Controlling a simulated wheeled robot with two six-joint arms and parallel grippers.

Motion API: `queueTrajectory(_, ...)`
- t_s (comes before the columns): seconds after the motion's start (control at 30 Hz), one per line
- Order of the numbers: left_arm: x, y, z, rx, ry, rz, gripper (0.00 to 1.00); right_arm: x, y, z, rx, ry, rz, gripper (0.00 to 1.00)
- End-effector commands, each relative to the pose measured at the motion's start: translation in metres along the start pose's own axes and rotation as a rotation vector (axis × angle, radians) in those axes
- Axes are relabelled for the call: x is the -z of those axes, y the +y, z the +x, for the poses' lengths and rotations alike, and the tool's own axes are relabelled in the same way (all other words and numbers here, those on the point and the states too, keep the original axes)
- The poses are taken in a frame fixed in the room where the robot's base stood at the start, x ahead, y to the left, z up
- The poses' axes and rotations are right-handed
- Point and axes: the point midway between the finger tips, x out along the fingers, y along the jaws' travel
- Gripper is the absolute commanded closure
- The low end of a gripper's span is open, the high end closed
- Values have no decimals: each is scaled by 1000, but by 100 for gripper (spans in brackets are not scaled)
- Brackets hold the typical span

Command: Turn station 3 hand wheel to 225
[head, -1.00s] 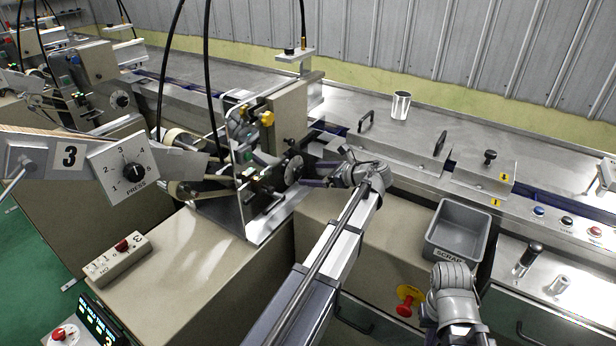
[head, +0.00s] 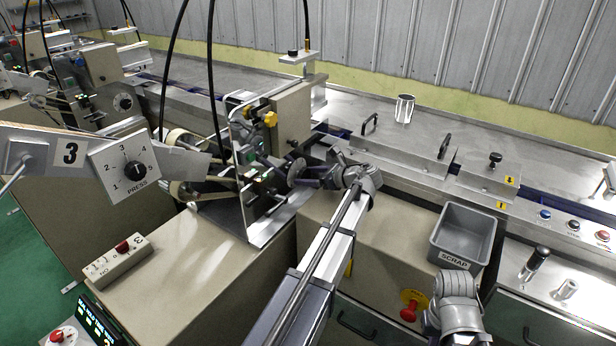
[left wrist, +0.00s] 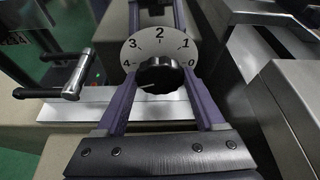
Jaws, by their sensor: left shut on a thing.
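The station 3 hand wheel is a black round knob (left wrist: 160,75) in front of a pale dial plate numbered 0 to 4 (left wrist: 158,45). In the left wrist view, a light pointer mark shows at the knob's lower left, below the 4. The two purple fingers of my left gripper (left wrist: 160,82) lie on either side of the knob and are shut on it. In the head view the gripper (head: 312,177) meets the dial disc (head: 295,172) on the right side of the station. My right wrist shows at the lower right, but its fingers are not visible.
A sign marked 3 (head: 70,153) and a PRESS dial (head: 130,168) stand at left. A metal crank handle (left wrist: 73,78) is near my left gripper. A grey SCRAP bin (head: 463,232), a red knob (head: 410,311) and a metal cup (head: 404,108) are to the right.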

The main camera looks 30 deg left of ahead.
Motion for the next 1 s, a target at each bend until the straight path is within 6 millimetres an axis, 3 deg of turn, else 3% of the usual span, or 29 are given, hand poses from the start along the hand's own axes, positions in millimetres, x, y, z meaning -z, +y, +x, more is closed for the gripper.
queueTrajectory(0.03,0,0,0,0,0,0,42,0,0,0,0,0,0,100)
queueTrajectory(0.43,0,0,0,0,0,0,85,0,0,0,0,0,0,100)
queueTrajectory(0.57,0,2,0,16,0,-36,85,0,0,1,0,0,0,100)
queueTrajectory(1.0,2,4,0,169,0,-407,85,1,-1,14,0,0,0,100)
